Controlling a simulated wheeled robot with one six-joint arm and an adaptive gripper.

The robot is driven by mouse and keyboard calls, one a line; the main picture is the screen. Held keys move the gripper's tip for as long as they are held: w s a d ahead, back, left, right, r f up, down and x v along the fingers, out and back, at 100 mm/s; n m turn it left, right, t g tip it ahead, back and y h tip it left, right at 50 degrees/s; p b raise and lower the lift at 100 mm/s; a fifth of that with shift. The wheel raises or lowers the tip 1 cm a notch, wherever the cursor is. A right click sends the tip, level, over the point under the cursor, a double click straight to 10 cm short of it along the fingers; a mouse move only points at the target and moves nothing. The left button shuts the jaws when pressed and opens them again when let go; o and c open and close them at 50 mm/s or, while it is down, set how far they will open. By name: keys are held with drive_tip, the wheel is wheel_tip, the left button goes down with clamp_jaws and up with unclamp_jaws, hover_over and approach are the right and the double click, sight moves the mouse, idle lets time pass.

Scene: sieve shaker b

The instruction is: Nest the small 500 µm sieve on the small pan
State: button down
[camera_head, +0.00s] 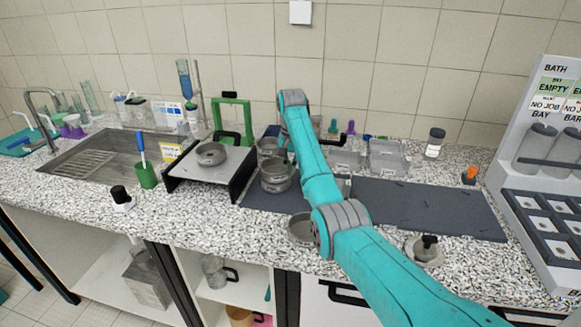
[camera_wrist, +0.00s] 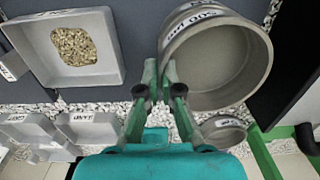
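The small 500 µm sieve (camera_wrist: 213,62) is a round metal ring with a pale label, large at the upper right of the wrist view. In the head view it shows as the front metal vessel (camera_head: 277,178) over the dark mat. My gripper (camera_wrist: 160,72) has its fingertips close together at the sieve's left wall, with the wall apparently between them. Whether the sieve is clear of the mat is hard to tell. A shallow round metal pan (camera_head: 299,228) is on the counter in front, partly hidden by my arm. Its size label cannot be read.
A smaller round vessel (camera_wrist: 222,131) stands behind the sieve. The shaker platform (camera_head: 187,166) carries another round vessel (camera_head: 211,154). A grey tray of grains (camera_wrist: 106,58) lies on the mat. A dark-knobbed lid (camera_head: 425,250) is at front right. The mat's right part (camera_head: 430,204) is clear.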

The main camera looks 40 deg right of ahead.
drive_tip(key=shift+f, duration=0.2)
idle(0.5)
drive_tip(key=c, duration=1.2)
unclamp_jaws()
drive_tip(key=shift+c, duration=0.2)
